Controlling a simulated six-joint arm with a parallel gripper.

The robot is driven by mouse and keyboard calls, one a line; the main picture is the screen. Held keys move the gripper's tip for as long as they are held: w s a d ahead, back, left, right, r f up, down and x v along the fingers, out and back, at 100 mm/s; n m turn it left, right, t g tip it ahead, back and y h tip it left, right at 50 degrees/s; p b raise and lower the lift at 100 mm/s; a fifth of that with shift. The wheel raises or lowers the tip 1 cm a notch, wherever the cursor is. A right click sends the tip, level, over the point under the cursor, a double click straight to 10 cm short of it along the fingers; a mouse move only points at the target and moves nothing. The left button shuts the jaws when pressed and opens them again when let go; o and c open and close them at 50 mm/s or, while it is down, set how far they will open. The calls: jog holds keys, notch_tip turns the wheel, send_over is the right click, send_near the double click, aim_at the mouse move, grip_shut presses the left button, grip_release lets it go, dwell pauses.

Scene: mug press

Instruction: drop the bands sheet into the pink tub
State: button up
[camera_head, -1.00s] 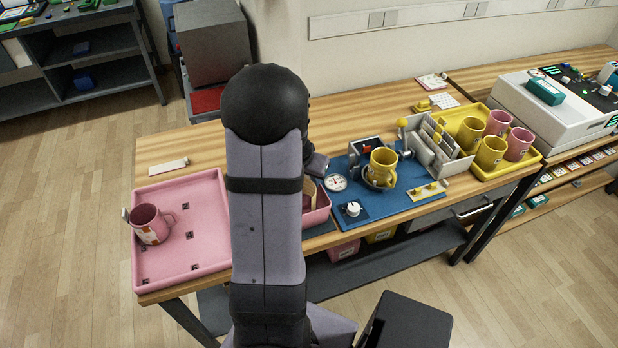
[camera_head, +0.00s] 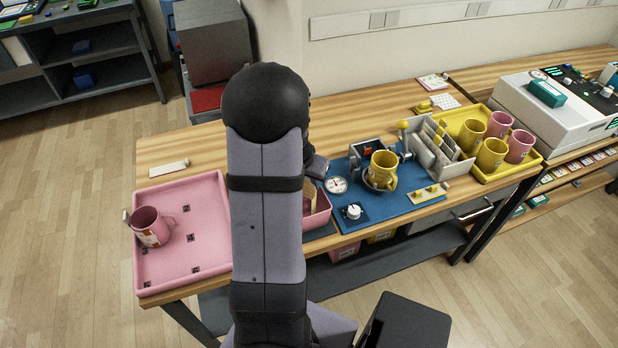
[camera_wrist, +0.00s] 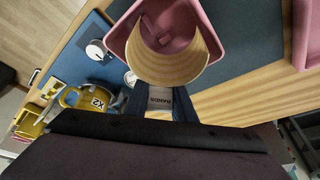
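The bands sheet (camera_wrist: 168,67) is a tan, curved sheet with a white tab marked BANDS. In the wrist view my gripper (camera_wrist: 159,101) has its dark fingers on either side of the tab and is shut on it. The sheet's curved far part is over the pink tub (camera_wrist: 142,42), whose inside shows beyond it. In the head view the sheet (camera_head: 309,199) stands upright at the pink tub (camera_head: 322,217), partly behind my arm. My gripper is hidden there. Whether the sheet touches the tub's floor cannot be told.
A pink tray (camera_head: 205,205) with a pink mug (camera_head: 148,228) lies left of my arm. Right of the tub is a blue mat (camera_head: 408,203) with a dial, a knob and a yellow mug (camera_head: 381,170) in a press. A holder of sheets (camera_head: 437,150) and a yellow tray (camera_head: 540,157) with several mugs stand farther right.

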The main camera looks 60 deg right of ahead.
jog(key=shift+o, duration=0.3)
jog(key=shift+s+a, duration=0.2)
jog(key=o, duration=0.3)
jog(key=shift+r+p, duration=0.3)
jog(key=shift+p, duration=0.05)
jog(key=shift+o, duration=0.2)
jog(key=shift+w+d+r+p, duration=0.1)
jog(key=shift+d+r+p, duration=0.1)
jog(key=shift+r+p, duration=1.25)
jog(key=shift+r+b, duration=0.3)
jog(key=shift+b, duration=0.05)
jog(key=w+a+r+n+t+y, duration=0.1)
jog(key=w+a+n, duration=0.4)
jog(key=a, duration=0.5)
jog(key=w+a+r+n+y, duration=0.1)
jog(key=w+a+r+n, duration=0.15)
jog(key=w+a, duration=0.65)
jog(key=s+a+n, duration=0.2)
jog(key=a+n, duration=0.1)
jog(key=a, duration=0.5)
jog(key=s+a+n+y, duration=0.1)
jog(key=s+a+n, duration=0.1)
jog(key=a+n, duration=0.2)
jog(key=s+a+n+g+y, duration=0.1)
jog(key=s+a+n, duration=0.1)
jog(key=a, duration=0.9)
jog(key=shift+a+n, duration=0.3)
jog(key=shift+n, duration=0.45)
